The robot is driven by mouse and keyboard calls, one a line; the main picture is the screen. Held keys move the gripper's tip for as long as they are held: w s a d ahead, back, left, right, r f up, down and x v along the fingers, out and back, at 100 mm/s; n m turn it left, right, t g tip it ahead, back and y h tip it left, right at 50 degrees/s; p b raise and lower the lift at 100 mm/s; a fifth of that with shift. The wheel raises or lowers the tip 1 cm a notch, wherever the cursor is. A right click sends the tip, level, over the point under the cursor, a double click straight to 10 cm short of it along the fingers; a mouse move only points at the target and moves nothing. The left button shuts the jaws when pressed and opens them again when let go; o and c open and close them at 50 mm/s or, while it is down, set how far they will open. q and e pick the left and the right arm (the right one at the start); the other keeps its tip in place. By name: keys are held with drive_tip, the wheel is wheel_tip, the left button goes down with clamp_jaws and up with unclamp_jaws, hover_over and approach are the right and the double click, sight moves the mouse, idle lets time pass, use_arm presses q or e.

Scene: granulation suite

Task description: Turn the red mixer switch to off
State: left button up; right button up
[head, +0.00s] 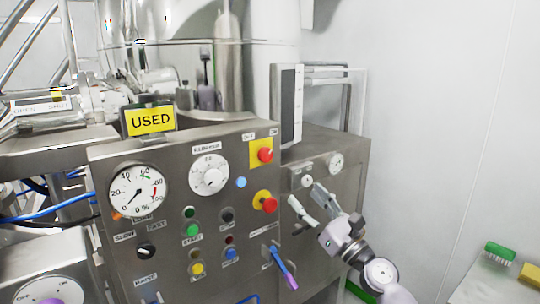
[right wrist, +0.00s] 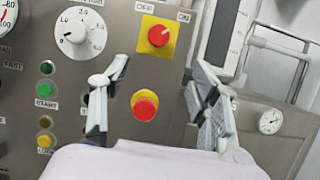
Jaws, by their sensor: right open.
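The red mixer switch (head: 264,153) is a red knob on a yellow plate at the upper right of the steel control panel (head: 115,185). In the right wrist view the red mixer switch (right wrist: 158,36) sits below OFF and ON labels, and its pale mark appears to point up right, toward ON. My right gripper (head: 308,198) is open and empty, in front of the panel's right side, lower than the switch and to its right. In the wrist view its fingers (right wrist: 158,82) spread either side of the lower red button, with the switch above and between the tips. My left gripper is not in view.
A red mushroom button (head: 268,204) on yellow sits just below the switch. A white dial (head: 209,174), a gauge (head: 138,190) and several coloured buttons share the panel. A smaller gauge box (head: 325,150) is behind, right. The right wall side is open.

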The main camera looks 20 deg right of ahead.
sight(267, 156)
drive_tip(key=p+x, duration=0.1)
drive_tip(key=x, duration=1.4)
drive_tip(key=shift+f, duration=0.15)
drive_tip(key=shift+x, duration=0.85)
drive_tip(key=shift+c, duration=0.6)
drive_tip(key=c, duration=1)
drive_tip(key=shift+f, duration=0.1)
